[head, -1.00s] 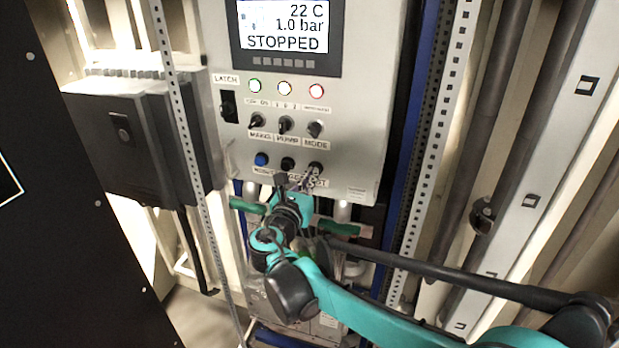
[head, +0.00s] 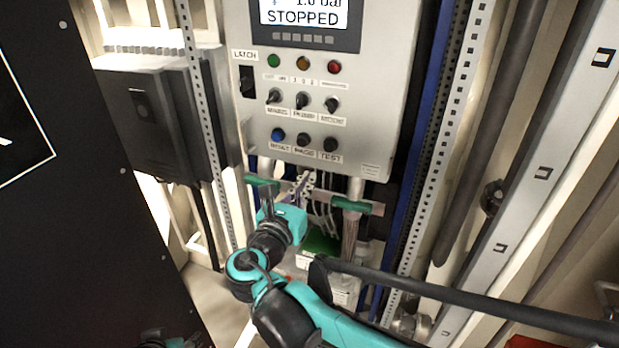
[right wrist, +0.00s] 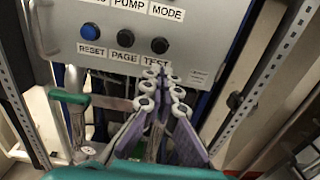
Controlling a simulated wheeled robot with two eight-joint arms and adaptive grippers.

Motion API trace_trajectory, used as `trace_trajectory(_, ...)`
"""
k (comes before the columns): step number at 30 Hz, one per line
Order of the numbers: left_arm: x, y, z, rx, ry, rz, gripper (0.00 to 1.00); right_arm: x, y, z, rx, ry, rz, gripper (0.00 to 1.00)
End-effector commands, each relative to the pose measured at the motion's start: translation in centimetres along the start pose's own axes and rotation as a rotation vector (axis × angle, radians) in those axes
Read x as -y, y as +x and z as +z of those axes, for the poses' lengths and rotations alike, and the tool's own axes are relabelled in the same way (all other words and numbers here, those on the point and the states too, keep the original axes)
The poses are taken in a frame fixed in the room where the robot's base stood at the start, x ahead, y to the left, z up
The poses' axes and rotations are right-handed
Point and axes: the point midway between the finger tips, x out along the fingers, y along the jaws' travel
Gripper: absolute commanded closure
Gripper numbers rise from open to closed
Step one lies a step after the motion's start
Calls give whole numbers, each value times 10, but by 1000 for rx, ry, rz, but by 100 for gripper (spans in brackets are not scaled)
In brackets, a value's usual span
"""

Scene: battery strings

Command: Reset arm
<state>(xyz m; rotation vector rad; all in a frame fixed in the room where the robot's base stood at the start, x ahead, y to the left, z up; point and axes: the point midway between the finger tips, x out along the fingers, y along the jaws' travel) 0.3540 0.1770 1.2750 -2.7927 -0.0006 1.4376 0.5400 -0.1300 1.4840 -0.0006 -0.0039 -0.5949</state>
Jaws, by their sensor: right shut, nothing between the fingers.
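My right gripper (head: 303,183) is shut and empty, just below the lower edge of the grey control panel (head: 365,150). In the right wrist view its fingers (right wrist: 160,82) meet below the PAGE and TEST buttons and appear apart from them. The panel carries a blue RESET button (head: 277,134), a black PAGE button (head: 303,140) and a black TEST button (head: 330,144). Above them are three knobs and green (head: 274,60), amber (head: 303,63) and red (head: 334,67) lamps, which look unlit. The display (head: 303,18) reads STOPPED. My left gripper is not visible.
Green-handled pipe valves (head: 350,205) and cables sit below the panel, close to my right forearm. A black box (head: 155,125) hangs at the left. Perforated rails (head: 455,120) flank the panel. A large black slab (head: 60,220) fills the left foreground.

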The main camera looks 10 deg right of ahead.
Motion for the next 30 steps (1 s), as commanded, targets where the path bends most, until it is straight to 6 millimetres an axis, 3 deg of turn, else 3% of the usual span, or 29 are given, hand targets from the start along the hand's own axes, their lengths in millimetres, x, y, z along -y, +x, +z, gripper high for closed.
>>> trace_trajectory(8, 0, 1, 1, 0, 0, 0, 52, 2, 1, -3, -5, 8, -2, 100)
trace_trajectory(11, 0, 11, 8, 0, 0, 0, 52, 15, 4, -24, -53, 82, -18, 100)
trace_trajectory(14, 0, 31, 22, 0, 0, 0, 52, 43, 7, -74, -162, 270, -63, 100)
trace_trajectory(17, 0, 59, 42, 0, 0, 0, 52, 81, 3, -145, -313, 567, -157, 100)
trace_trajectory(22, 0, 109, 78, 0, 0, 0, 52, 133, -29, -272, -551, 1190, -426, 100)
trace_trajectory(24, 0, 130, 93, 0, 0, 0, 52, 146, -50, -321, -626, 1464, -572, 100)
trace_trajectory(27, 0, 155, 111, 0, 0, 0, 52, 154, -79, -376, -697, 1829, -792, 100)
trace_trajectory(30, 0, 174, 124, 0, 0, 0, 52, 154, -103, -414, -734, 2123, -997, 100)
